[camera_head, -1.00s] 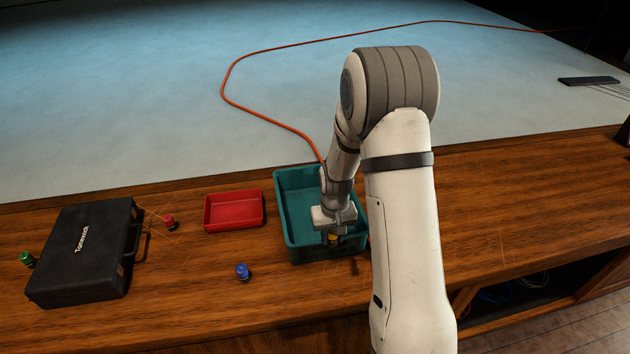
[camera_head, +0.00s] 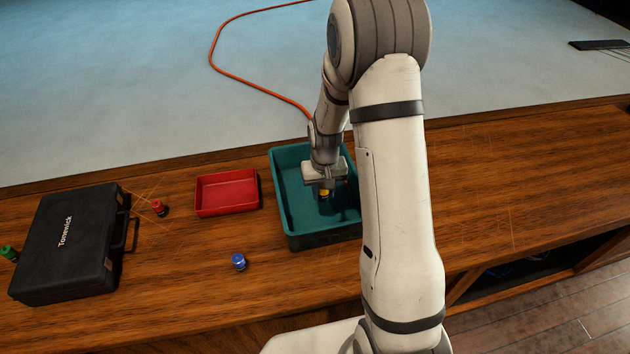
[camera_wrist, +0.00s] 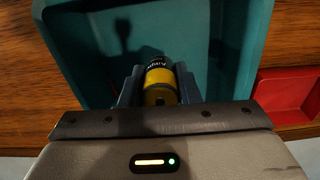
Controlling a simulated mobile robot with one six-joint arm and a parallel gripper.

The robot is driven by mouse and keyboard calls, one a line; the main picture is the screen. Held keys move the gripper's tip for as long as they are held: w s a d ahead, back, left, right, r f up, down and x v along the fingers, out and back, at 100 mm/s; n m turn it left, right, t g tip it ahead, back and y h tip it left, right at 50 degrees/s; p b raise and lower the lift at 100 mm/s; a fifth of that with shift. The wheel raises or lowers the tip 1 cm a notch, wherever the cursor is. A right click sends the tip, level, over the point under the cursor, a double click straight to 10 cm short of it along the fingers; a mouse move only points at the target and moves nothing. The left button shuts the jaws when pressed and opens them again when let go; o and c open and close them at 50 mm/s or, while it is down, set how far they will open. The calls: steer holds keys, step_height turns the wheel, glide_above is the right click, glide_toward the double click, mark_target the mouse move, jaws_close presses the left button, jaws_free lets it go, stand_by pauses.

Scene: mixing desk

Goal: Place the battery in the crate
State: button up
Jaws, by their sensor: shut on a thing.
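The battery (camera_wrist: 159,84) is a yellow and dark cylinder with lettering on its side. My gripper (camera_wrist: 160,90) is shut on it, with one finger on each side in the wrist view. In the head view the battery (camera_head: 324,194) shows as a small yellow piece under my gripper (camera_head: 324,188). The teal crate (camera_head: 286,205) stands on the wooden desk, and the gripper with the battery is over its inside. I cannot tell whether the battery touches the crate floor. My arm hides the crate's right side. The crate's wall (camera_wrist: 246,45) also shows in the wrist view.
A red tray (camera_head: 227,193) stands left of the crate. A blue object (camera_head: 239,262), a red one (camera_head: 159,208) and a green one (camera_head: 9,254) stand on the desk. A black case (camera_head: 70,245) lies at left. An orange cable (camera_head: 232,72) runs behind.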

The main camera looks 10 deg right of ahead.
mark_target(324, 224)
steer(key=f+m+b, duration=0.2)
steer(key=b, duration=0.5)
steer(key=shift+m, duration=0.4)
steer(key=m+b, duration=0.1)
steer(key=b, duration=0.2)
steer(key=shift+s+m+b, duration=0.1)
steer(key=shift+m+b, duration=0.2)
steer(key=shift+b, duration=0.1)
steer(key=m+b, duration=0.2)
steer(key=b, duration=0.1)
steer(key=shift+s+r, duration=0.15)
steer(key=shift+s, duration=0.25)
step_height(324, 224, down, 10)
steer(key=shift+r, duration=0.25)
steer(key=shift+f, duration=0.2)
steer(key=o, duration=1.1)
steer(key=shift+c, duration=0.2)
